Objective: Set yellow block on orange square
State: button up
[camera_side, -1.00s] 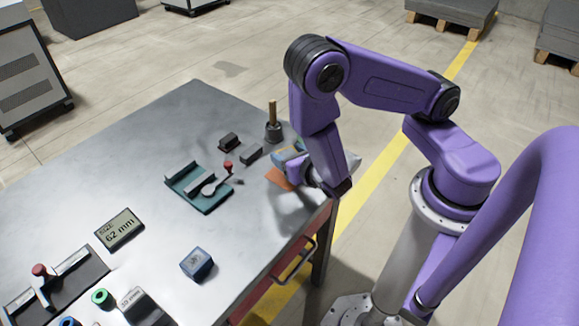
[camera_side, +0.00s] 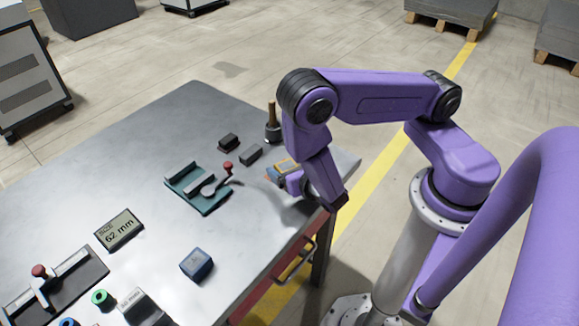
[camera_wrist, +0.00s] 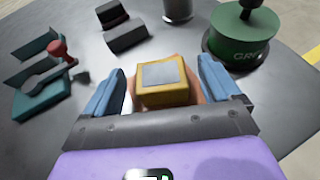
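The yellow block (camera_wrist: 165,95), with a grey patch on top, sits between my fingers in the wrist view. The orange square (camera_wrist: 129,92) shows as thin strips at both sides of the block, which appears to lie over it. My gripper (camera_wrist: 162,72) is open, its blue fingers to the left and right of the block with small gaps. In the side view, my gripper (camera_side: 281,174) is low at the table's right end, and a bit of yellow block (camera_side: 287,164) shows beside it. The square is mostly hidden there.
A teal fixture (camera_side: 200,190) with a red knob stands left of the gripper. Dark blocks (camera_side: 229,142) and a wooden-handled tool (camera_side: 272,125) stand behind. A round green object (camera_wrist: 245,38) is close at right in the wrist view. A blue block (camera_side: 196,264) lies nearer the front edge.

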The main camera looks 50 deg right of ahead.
jog(key=shift+r, duration=0.15)
jog(key=shift+s+a+r, duration=0.1)
jog(key=shift+s+a, duration=0.05)
jog(key=shift+s, duration=0.1)
jog(key=v, duration=1.1)
jog(key=shift+s+r+m+g+h, duration=0.3)
jog(key=shift+r+m, duration=0.2)
jog(key=shift+m, duration=0.1)
jog(key=s+d+r+m+g+y, duration=0.1)
jog(key=s+r+m+g+y, duration=0.2)
jog(key=r+m+g, duration=0.3)
jog(key=s+d+r+m+g+y, duration=0.2)
jog(key=s+r+m+g, duration=0.3)
jog(key=r+m, duration=0.4)
jog(key=s+m+y, duration=0.1)
jog(key=m, duration=0.1)
jog(key=shift+s+r+m+g, duration=0.25)
jog(key=shift+s+m+g, duration=0.05)
jog(key=shift+m+g, duration=0.1)
